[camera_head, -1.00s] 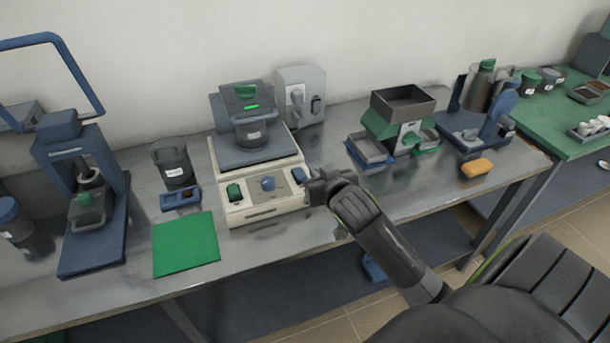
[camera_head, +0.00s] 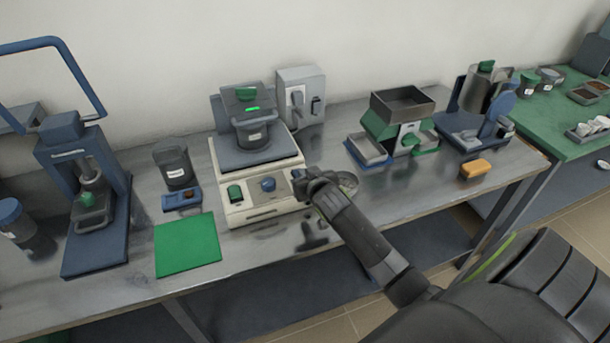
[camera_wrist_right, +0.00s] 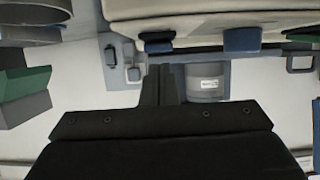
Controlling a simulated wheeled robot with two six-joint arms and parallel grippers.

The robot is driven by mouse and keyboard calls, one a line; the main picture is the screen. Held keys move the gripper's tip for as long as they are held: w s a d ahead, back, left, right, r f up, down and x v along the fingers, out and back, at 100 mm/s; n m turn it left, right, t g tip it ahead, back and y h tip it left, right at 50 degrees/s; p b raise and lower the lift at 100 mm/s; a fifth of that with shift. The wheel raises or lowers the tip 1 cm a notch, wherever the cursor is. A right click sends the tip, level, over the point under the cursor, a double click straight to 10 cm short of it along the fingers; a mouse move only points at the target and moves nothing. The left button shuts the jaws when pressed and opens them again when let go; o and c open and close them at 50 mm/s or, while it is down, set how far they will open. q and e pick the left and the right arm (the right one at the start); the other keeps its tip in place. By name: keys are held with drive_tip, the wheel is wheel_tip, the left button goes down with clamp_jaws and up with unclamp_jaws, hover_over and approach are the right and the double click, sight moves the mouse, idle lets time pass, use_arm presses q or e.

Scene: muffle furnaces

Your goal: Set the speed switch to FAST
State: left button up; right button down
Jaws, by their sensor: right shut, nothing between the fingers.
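The cream machine (camera_head: 262,208) stands on the metal bench with a lidded grey pot (camera_head: 252,132) on its top plate. Its front panel has a green switch (camera_head: 235,192) at left, a blue knob (camera_head: 268,184) in the middle and a small dark blue switch (camera_wrist_right: 157,42) at the right end. No FAST marking is readable. My right gripper (camera_head: 303,184) is shut and empty at the panel's right end, covering part of the dark blue switch in the head view. In the wrist view its fingers (camera_wrist_right: 166,84) point close to that switch; contact cannot be told. My left gripper is not in view.
A grey wall box (camera_head: 301,92) stands behind the machine. A green mat (camera_head: 187,245) and a dark jar (camera_head: 174,163) are to the left, with a blue press (camera_head: 92,200) beyond.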

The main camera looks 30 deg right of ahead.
drive_tip(key=shift+f, duration=0.3)
